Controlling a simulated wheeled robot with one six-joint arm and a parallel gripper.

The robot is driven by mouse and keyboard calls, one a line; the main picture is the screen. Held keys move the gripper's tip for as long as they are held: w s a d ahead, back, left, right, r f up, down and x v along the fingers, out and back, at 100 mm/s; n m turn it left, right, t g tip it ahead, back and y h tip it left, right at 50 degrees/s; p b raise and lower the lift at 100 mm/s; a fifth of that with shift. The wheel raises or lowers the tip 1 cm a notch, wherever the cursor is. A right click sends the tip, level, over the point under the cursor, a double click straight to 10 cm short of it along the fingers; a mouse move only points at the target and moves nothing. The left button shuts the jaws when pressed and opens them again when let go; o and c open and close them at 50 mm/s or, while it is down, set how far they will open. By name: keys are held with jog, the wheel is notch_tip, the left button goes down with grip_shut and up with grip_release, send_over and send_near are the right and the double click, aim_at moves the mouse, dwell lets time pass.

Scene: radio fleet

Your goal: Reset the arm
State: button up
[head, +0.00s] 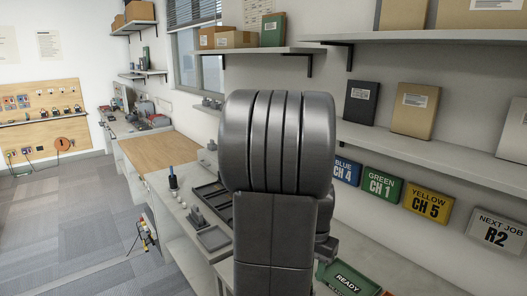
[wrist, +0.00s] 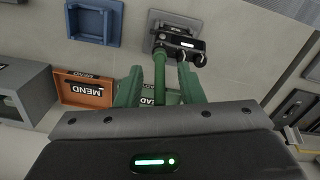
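My gripper (wrist: 160,84) shows in the wrist view with its two green fingers spread apart. Nothing is clamped between them. A dark radio (wrist: 178,43) with knobs stands on a grey base just beyond the fingertips. Its green antenna (wrist: 159,72) points toward the camera, in line with the gap between the fingers; I cannot tell its exact distance from them. A green tray's label (wrist: 152,97), partly readable as READY, shows behind the fingers. In the head view my large grey arm blocks the middle and hides my gripper. The green READY tray (head: 345,279) shows at the lower right.
The wrist view shows an orange MEND tray (wrist: 84,89), a blue tray (wrist: 95,22) and a grey box (wrist: 24,94) at left. In the head view, a bench (head: 162,187) runs along the wall, below shelves (head: 440,140) and channel signs (head: 382,187). Open carpet (head: 65,220) lies left.

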jog(key=n, duration=0.4)
notch_tip(320, 180, up, 13)
jog(key=shift+f+b, duration=0.2)
jog(key=shift+b, duration=0.2)
jog(key=shift+s, duration=0.1)
